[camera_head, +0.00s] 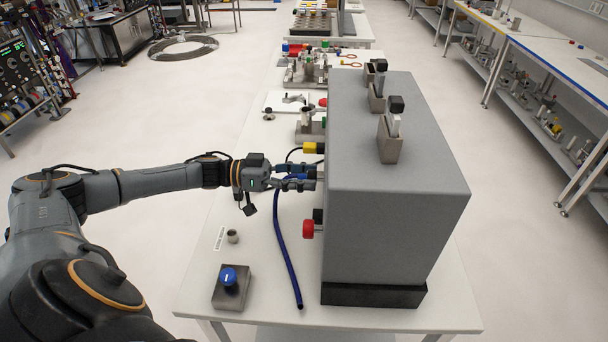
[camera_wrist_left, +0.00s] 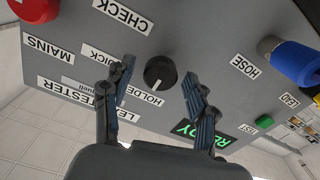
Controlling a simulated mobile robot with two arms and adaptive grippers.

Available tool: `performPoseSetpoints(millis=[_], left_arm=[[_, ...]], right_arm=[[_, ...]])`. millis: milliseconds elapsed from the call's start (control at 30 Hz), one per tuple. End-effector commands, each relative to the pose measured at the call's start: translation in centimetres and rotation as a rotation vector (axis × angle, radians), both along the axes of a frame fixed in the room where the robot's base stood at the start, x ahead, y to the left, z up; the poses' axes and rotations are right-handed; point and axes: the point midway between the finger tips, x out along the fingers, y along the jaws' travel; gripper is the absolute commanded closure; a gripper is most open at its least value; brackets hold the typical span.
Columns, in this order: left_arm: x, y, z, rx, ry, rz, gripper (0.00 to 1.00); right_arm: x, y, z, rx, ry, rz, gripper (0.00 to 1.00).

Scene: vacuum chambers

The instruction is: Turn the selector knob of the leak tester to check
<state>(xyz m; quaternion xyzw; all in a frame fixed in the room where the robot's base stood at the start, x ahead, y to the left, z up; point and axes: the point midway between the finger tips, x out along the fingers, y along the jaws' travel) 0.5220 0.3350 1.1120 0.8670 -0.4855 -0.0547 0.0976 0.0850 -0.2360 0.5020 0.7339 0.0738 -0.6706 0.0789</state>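The leak tester (camera_head: 390,210) is the large grey box on the white table in the head view. Its front panel faces left and shows upside down in the left wrist view (camera_wrist_left: 220,30). There the black selector knob (camera_wrist_left: 160,73) carries a small light mark on the side toward my gripper. A CHECK label (camera_wrist_left: 122,14) lies beyond the knob, with QUICK and HOLD labels partly covered near it. My left gripper (camera_head: 312,178) is open at the panel. In the wrist view its fingers (camera_wrist_left: 160,70) stand on either side of the knob; contact is not clear.
A red knob (camera_head: 308,229) and a blue hose (camera_head: 287,250) are near the panel. A small box with a blue knob (camera_head: 229,276) stands on the table's near left. Other instruments (camera_head: 310,65) stand behind. The wrist view shows a lit READY display (camera_wrist_left: 200,133).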

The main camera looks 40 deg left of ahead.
Motion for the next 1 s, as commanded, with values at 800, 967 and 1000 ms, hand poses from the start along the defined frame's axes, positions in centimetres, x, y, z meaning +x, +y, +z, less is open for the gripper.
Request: performPoseSetpoints(millis=[800,967,1000], left_arm=[[-0.1,0.0,-0.1,0.075,-0.125,0.0,0.97],[-0.1,0.0,-0.2,0.146,-0.239,0.0,0.97],[-0.1,0.0,-0.2,0.165,-0.272,0.0,0.97]], right_arm=[[0.1,0.0,-0.9,-0.001,-0.001,-0.001,0.6],[0.1,0.0,-1.6,0.0,-0.002,-0.001,0.6],[0.1,0.0,-1.8,0.0,-0.002,-0.001,0.6]])
